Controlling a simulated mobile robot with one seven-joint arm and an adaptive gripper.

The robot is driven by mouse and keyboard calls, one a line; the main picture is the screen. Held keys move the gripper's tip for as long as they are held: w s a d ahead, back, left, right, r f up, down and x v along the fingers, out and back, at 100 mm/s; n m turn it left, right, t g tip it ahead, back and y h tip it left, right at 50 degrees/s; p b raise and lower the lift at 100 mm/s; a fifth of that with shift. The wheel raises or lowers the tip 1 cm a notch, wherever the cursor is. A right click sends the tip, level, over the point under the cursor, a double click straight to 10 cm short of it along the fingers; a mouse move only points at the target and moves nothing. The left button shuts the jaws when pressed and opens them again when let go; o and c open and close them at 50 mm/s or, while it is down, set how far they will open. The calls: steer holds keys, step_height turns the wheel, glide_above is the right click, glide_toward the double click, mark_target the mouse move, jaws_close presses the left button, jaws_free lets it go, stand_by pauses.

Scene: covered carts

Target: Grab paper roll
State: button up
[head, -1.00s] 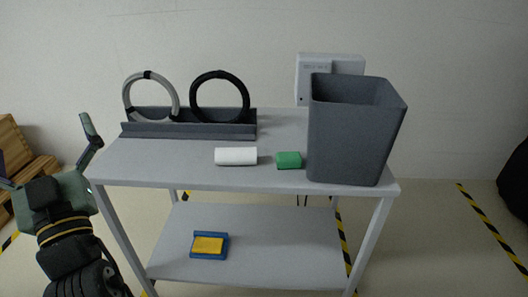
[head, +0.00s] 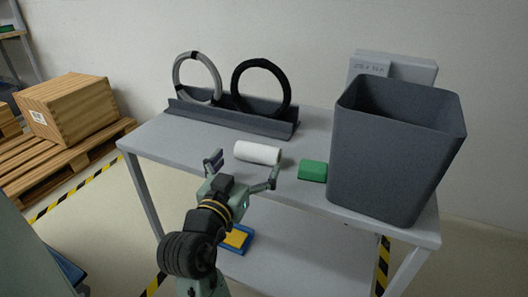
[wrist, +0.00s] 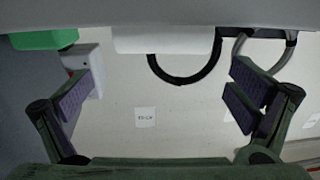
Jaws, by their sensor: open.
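The white paper roll (head: 257,152) lies on its side near the front edge of the grey cart top (head: 160,146). My gripper (head: 244,170) is open and empty at that front edge, just in front of the roll, with one finger toward each end of it. In the wrist view, which looks upside down, the roll (wrist: 163,40) shows at the top centre, between and beyond the open fingers of my gripper (wrist: 158,98). I cannot tell whether any finger touches the roll.
A green block (head: 313,171) lies right of the roll. A tall grey bin (head: 390,150) stands at the cart's right end. A grey rack (head: 240,119) holding a grey ring (head: 176,72) and a black ring (head: 288,92) stands behind. The lower shelf (head: 290,245) carries a blue-and-yellow item (head: 237,239).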

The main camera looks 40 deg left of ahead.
mark_target(257, 146)
steer(key=p+x, duration=0.2)
steer(key=x, duration=0.5)
steer(key=shift+w+a, duration=0.3)
steer(key=shift+f, duration=0.1)
steer(key=c, duration=1)
